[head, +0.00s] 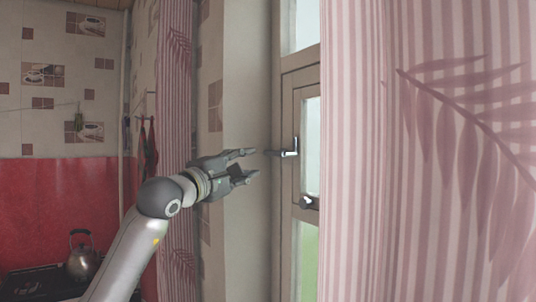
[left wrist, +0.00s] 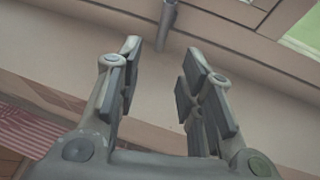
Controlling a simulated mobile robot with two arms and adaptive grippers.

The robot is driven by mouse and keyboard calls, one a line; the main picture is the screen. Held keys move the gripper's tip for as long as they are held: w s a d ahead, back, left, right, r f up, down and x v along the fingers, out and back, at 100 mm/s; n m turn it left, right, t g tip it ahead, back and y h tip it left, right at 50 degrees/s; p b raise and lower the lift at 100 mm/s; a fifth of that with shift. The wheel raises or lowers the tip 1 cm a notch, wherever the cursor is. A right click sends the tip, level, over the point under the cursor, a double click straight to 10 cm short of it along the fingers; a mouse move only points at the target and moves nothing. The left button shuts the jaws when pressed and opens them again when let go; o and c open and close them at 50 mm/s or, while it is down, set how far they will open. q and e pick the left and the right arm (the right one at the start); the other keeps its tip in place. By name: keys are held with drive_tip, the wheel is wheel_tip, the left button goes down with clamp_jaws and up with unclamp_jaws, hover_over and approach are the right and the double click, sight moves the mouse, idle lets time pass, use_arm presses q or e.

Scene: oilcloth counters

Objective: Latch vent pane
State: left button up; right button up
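The vent pane (head: 309,140) is a small framed pane in the window, partly covered by the right curtain. A metal handle (head: 290,149) sticks out from the left side of its frame, pointing left toward my gripper. The handle also shows at the top of the left wrist view (left wrist: 166,22), beyond the fingertips. My left gripper (head: 250,164) is open and empty, just left of the handle and not touching it. In the left wrist view the open fingers (left wrist: 158,62) stand apart with nothing between them. My right gripper is not in view.
A second dark handle (head: 307,202) sits lower on the window frame. A striped pink curtain (head: 358,150) hangs close on the right, another (head: 176,90) behind my arm. A kettle (head: 82,256) stands on the stove at lower left.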

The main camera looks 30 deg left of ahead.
sight(271, 154)
use_arm(q)
drive_tip(key=w+p, duration=0.1)
drive_tip(key=w, duration=0.2)
drive_tip(key=w+r+p, duration=0.1)
drive_tip(key=w+p, duration=0.1)
drive_tip(key=w, duration=0.1)
drive_tip(key=w+p, duration=0.2)
drive_tip(key=shift+w+d+r, duration=0.1)
drive_tip(key=shift+w+r, duration=0.3)
drive_tip(key=shift+w+f+p, duration=0.1)
drive_tip(key=shift+w+p, duration=0.2)
drive_tip(key=shift+w, duration=0.4)
clamp_jaws()
